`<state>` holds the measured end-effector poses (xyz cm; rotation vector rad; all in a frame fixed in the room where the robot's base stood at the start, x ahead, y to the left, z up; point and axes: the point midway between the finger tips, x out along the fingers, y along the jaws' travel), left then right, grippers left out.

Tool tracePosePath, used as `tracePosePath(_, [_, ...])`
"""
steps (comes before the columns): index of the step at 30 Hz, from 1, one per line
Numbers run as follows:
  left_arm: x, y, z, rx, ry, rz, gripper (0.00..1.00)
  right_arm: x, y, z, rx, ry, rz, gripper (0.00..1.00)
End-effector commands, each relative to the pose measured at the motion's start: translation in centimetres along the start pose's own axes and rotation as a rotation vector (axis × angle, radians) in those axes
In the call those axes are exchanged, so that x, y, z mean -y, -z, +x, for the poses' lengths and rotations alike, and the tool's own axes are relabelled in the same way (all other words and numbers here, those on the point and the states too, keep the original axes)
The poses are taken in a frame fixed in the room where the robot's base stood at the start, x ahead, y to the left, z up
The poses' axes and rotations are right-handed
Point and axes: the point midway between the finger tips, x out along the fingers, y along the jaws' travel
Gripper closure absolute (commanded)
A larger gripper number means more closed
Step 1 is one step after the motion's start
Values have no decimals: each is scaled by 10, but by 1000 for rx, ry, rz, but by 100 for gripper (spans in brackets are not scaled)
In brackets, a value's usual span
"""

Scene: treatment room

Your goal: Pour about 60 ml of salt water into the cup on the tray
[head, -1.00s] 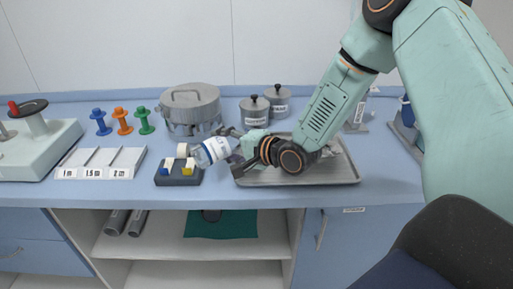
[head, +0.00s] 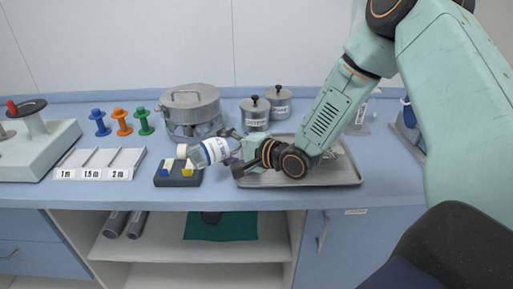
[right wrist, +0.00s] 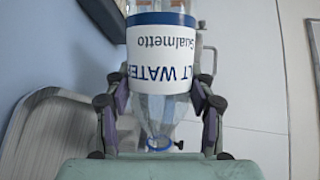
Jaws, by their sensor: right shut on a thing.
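My right gripper (head: 232,147) is shut on the salt water bottle (head: 198,155), a clear bottle with a white and blue label. The metal tray (head: 300,180) lies below my right forearm. I cannot make out the cup. My left gripper is not in view.
A steel pot (head: 190,108) and two lidded canisters (head: 254,116) stand behind. A white labelled rack (head: 100,163) is at left. The counter's front strip is clear.

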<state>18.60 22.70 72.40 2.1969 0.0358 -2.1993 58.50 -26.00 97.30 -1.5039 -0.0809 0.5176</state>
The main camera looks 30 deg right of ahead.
Motion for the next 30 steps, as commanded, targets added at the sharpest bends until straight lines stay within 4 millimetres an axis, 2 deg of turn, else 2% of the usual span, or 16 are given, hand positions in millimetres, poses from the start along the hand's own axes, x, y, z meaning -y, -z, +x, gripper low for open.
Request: tracePosePath(30, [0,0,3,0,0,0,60,0,-6,3,7,12,28,85])
